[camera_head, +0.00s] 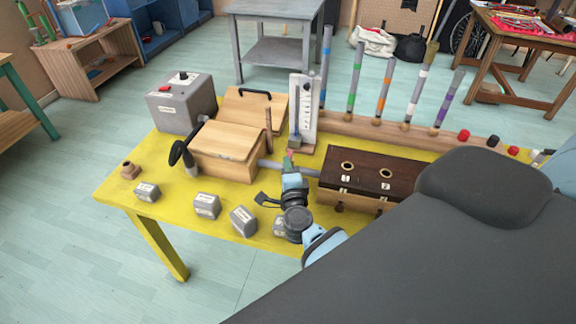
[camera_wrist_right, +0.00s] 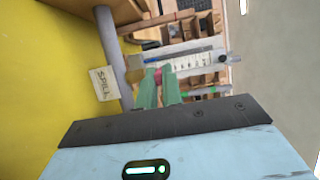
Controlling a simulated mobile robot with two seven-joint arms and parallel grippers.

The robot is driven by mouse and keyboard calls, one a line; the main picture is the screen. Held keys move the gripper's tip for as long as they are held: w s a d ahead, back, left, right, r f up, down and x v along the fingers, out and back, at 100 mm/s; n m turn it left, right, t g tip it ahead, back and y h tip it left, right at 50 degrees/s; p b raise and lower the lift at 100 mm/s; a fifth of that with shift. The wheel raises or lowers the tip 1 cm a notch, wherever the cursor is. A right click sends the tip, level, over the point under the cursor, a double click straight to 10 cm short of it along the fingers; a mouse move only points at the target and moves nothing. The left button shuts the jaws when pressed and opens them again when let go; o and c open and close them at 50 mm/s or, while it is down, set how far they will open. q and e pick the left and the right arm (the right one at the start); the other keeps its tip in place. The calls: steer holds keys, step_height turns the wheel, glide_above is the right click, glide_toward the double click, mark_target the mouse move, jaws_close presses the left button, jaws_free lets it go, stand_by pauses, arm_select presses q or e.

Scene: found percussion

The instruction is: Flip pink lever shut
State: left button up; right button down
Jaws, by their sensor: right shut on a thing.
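My right gripper (camera_head: 289,161) is over the yellow table, at the grey pipe between the pale wooden box and the dark wooden box. Its green fingers (camera_wrist_right: 159,84) are closed around a small pink piece, which looks like the pink lever (camera_wrist_right: 158,74). Only a bit of pink shows between the fingertips; the fingers hide the rest, so I cannot tell the lever's angle. The grey pipe (camera_wrist_right: 112,52) runs beside the fingers, with a "SPILL" label (camera_wrist_right: 104,83) next to it. My left gripper is not in view.
A pale wooden box (camera_head: 225,150) stands left of the gripper and a dark wooden box (camera_head: 358,172) right. A white gauge board (camera_head: 305,108) stands behind. Several grey labelled blocks, one here (camera_head: 207,205), line the front of the yellow table (camera_head: 160,207). My arm covers the lower right.

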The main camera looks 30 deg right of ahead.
steer(key=c, duration=1.6)
jaws_free()
steer(key=shift+o, duration=0.2)
steer(key=v, duration=0.8)
steer(key=shift+w, duration=0.1)
